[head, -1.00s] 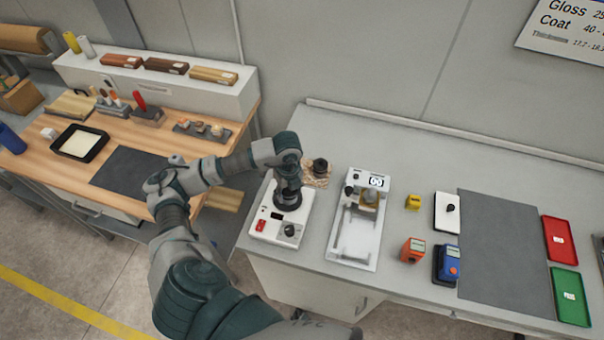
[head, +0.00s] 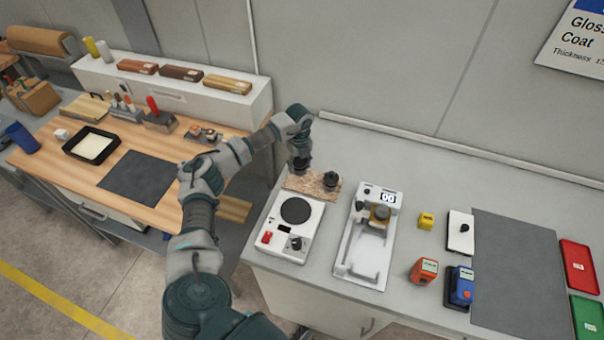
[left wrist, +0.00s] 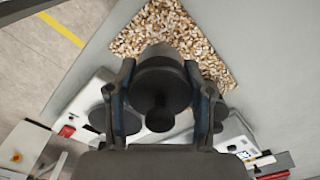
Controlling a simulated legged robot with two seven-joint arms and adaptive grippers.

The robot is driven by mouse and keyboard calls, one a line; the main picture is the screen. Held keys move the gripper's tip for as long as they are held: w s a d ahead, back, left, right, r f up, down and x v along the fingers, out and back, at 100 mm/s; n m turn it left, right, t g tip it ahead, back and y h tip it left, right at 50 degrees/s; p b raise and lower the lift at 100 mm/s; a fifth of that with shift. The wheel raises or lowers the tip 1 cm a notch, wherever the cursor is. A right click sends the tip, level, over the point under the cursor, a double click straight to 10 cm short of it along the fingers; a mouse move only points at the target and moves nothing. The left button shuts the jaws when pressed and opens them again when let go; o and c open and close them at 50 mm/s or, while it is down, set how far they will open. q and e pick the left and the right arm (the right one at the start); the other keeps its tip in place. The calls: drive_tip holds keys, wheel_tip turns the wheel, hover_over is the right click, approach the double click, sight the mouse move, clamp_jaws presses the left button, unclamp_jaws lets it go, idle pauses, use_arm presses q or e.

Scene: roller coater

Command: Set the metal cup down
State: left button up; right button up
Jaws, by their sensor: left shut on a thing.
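My left gripper (head: 302,167) is shut on the metal cup, above the left part of a speckled cork board (head: 312,190) on the grey bench. In the left wrist view, the dark round cup (left wrist: 160,88) sits between the two fingers, with a dark knob at its near side. The cork board (left wrist: 185,35) shows behind it. In the head view the gripper mostly hides the cup. I cannot tell whether the cup touches the board. My right gripper is not in view.
A small dark knobbed piece (head: 331,180) stands on the board's right part. The white hotplate (head: 290,243), its black disc bare, is in front of the board. A white coater device (head: 362,250) stands to the right. The wooden bench (head: 150,150) is at left.

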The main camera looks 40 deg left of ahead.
sight(300, 172)
use_arm(q)
wheel_tip(300, 172, down, 4)
drive_tip(key=shift+f, duration=0.15)
drive_tip(key=o, duration=1.3)
wheel_tip(300, 172, up, 12)
drive_tip(key=shift+r+b, duration=0.1)
drive_tip(key=shift+b, duration=0.25)
